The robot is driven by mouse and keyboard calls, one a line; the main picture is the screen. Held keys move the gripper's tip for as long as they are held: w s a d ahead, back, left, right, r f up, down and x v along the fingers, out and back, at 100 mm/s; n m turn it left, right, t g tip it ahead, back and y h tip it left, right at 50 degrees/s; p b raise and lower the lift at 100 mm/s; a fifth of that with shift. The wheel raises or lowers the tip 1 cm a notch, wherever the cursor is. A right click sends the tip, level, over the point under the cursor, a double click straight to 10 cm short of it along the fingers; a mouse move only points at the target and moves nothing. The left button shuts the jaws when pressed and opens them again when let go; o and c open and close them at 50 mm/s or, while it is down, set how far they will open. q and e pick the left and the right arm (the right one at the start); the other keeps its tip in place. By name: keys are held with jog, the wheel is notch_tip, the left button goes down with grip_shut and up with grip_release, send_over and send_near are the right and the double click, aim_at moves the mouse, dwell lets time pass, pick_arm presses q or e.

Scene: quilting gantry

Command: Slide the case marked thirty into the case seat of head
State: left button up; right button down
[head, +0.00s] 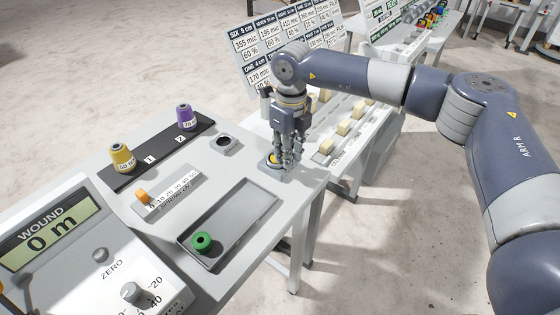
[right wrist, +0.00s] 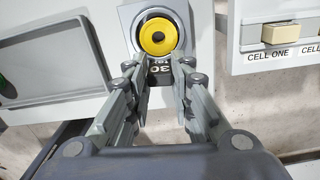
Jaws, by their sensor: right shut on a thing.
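A round case (right wrist: 158,37) with a yellow bobbin in it, its dark tab reading 30, shows in the right wrist view. It is in or over a grey square block at the table's edge; whether it is fully down in it I cannot tell. In the head view its yellow bobbin (head: 274,159) shows beside the fingers. My right gripper (head: 287,163) points down there, shut on the case at its tab, with the fingertips (right wrist: 160,68) on either side. A small pale block with a dark round opening (head: 226,144) stands to the left. My left gripper is not in view.
A grey tray (head: 184,240) holds a green bobbin (head: 202,242). Yellow (head: 122,157) and purple (head: 185,117) thread cones stand on a black strip. An orange slider (head: 142,196) is on a scale. A winder display (head: 48,240) reads 0 m. Labelled cells (head: 327,146) lie beyond a gap.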

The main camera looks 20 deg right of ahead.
jog(key=shift+r, duration=0.15)
jog(key=shift+r+p, duration=0.95)
jog(key=shift+r, duration=0.7)
